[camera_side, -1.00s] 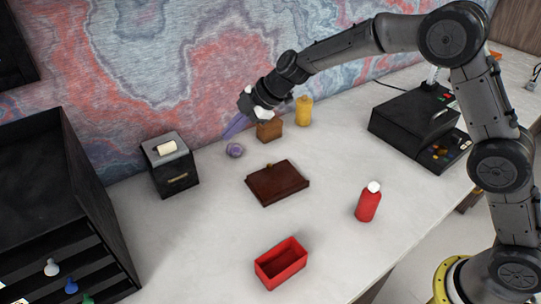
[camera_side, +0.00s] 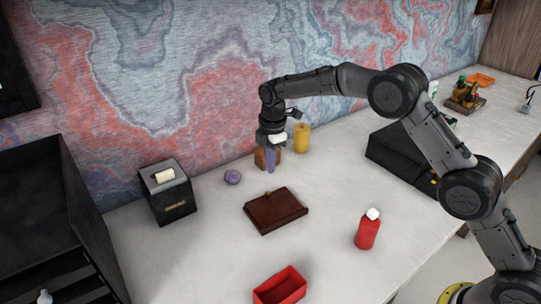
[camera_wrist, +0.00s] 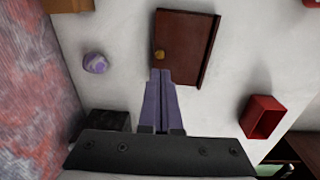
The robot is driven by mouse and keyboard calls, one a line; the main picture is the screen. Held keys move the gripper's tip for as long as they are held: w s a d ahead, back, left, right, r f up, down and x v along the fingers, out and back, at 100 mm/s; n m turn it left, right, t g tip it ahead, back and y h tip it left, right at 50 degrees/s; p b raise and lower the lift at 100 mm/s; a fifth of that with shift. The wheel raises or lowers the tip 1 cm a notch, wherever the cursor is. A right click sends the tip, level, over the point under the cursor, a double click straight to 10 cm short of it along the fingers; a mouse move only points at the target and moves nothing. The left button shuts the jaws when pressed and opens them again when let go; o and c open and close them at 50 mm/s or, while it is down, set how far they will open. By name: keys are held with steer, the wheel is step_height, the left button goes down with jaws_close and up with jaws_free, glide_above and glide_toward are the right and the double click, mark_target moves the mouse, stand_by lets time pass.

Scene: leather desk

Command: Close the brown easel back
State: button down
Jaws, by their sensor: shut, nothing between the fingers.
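The brown easel back (camera_side: 275,211) is a dark reddish-brown panel lying on the light desk in the middle of the side view. A small brass-coloured knob sits at its far edge. In the wrist view the brown panel (camera_wrist: 186,45) is just beyond my fingertips, with the knob on its left side. My gripper (camera_side: 270,171) points down above the desk, behind the panel in the side view. Its purple fingers (camera_wrist: 161,75) are together and hold nothing. They look apart from the panel.
A purple ball (camera_side: 232,177), a wooden block (camera_side: 261,158) and a yellow bottle (camera_side: 301,138) stand near the wall. A black box (camera_side: 168,193) is at left. A red bottle (camera_side: 367,229) and red open box (camera_side: 280,287) are in front. Desk between them is clear.

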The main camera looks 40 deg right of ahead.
mark_target(268, 192)
steer(key=f, duration=0.8)
steer(key=shift+w+f, duration=0.2)
steer(key=shift+w, duration=0.2)
steer(key=shift+f, duration=0.15)
